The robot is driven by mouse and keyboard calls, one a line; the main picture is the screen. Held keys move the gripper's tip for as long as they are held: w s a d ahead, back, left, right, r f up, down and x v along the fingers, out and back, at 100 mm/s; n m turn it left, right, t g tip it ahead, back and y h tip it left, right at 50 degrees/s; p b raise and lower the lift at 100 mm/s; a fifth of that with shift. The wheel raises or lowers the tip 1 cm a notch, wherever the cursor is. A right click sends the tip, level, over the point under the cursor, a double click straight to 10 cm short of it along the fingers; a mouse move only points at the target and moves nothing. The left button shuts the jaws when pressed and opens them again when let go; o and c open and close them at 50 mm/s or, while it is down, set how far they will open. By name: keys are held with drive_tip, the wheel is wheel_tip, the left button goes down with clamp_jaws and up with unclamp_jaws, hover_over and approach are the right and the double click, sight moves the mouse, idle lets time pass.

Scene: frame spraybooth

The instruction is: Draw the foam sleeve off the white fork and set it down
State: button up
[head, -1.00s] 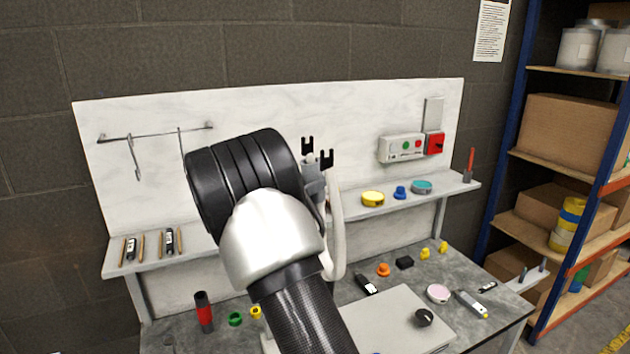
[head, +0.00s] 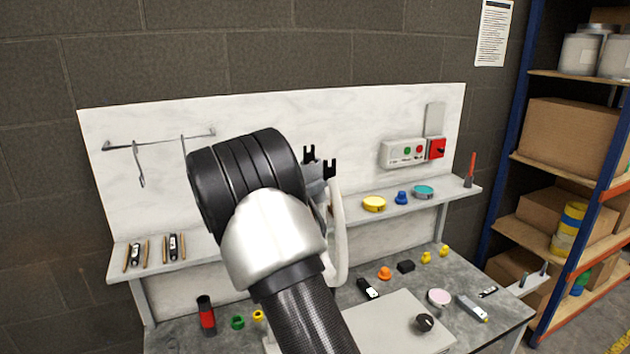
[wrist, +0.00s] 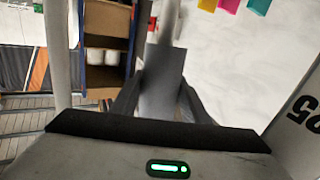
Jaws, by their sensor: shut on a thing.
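The white fork (head: 338,235) stands with its legs up behind my arm in the head view. Black slotted ends (head: 329,168) top its legs, and much of it is hidden by my wrist. In the wrist view a pale leg (wrist: 58,50) passes at the left and another (wrist: 167,25) runs up the middle. My gripper (wrist: 158,105) is shut on the grey foam sleeve (wrist: 161,75), with one dark finger on each side. The sleeve appears in line with the middle leg; I cannot tell how much of that leg is inside it.
The grey bench (head: 490,320) below carries small parts and a pale flat plate (head: 390,325). Racking with boxes (head: 570,145) stands at the right.

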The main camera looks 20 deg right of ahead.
sight(309, 162)
drive_tip(key=shift+o, duration=0.2)
drive_tip(key=shift+w+a+r+p, duration=0.1)
drive_tip(key=shift+a+r+p, duration=0.05)
drive_tip(key=shift+r+p, duration=0.45)
drive_tip(key=shift+w+a+r+p, duration=0.15)
drive_tip(key=shift+r+p, duration=0.25)
drive_tip(key=shift+r, duration=0.45)
drive_tip(key=shift+w+a+r+p, duration=0.1)
drive_tip(key=shift+a+r+p, duration=0.05)
drive_tip(key=shift+r+p, duration=0.45)
drive_tip(key=shift+s+a+r, duration=0.1)
drive_tip(key=shift+s+r, duration=0.05)
drive_tip(key=shift+r, duration=0.3)
drive_tip(key=shift+c, duration=0.2)
drive_tip(key=shift+s+a, duration=0.1)
drive_tip(key=shift+a, duration=0.05)
drive_tip(key=shift+f, duration=0.2)
drive_tip(key=shift+r+p, duration=1.95)
drive_tip(key=shift+r, duration=0.45)
